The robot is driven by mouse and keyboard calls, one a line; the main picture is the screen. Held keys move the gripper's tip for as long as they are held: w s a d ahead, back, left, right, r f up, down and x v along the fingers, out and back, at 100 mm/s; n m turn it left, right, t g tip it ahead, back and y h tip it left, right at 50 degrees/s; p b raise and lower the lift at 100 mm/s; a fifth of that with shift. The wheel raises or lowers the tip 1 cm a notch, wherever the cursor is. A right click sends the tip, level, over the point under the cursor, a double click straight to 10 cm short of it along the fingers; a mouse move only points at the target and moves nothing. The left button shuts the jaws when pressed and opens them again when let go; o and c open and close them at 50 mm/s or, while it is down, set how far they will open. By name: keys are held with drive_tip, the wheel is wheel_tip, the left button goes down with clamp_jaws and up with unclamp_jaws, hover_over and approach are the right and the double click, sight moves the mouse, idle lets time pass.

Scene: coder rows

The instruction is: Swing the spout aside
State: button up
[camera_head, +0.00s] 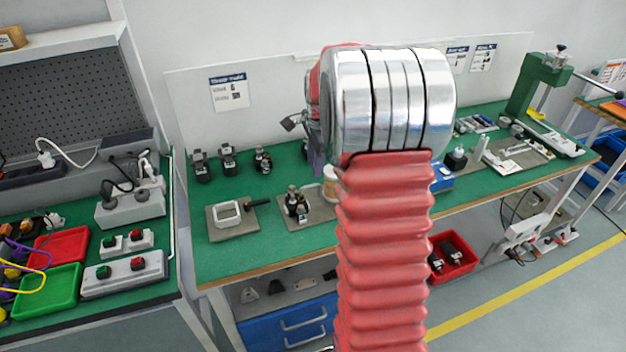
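I cannot make out a spout in this view. My arm, with its red ribbed sleeve and shiny silver joint, rises through the middle and hides part of the green bench (265,258) and whatever stands behind it. A small dark part that looks like the end of my gripper (291,122) sticks out left of the silver joint, over the back of the bench. Most of the gripper is hidden by the arm. I cannot see whether its fingers are open or touch anything.
On the bench's left stand several small dark devices (228,158) and a grey plate with a white frame (228,213). A green press (540,85) stands at the far right. A left bench holds red (62,247) and green trays (48,290). The bench's front left is clear.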

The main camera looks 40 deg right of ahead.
sight(312, 185)
drive_tip(key=f, duration=0.2)
drive_tip(key=w+f, duration=0.1)
drive_tip(key=f, duration=0.4)
drive_tip(key=shift+w+d+f, duration=0.2)
drive_tip(key=shift+w+f, duration=0.05)
drive_tip(key=shift+f, duration=0.05)
drive_tip(key=shift+c, duration=0.2)
clamp_jaws()
idle(0.9)
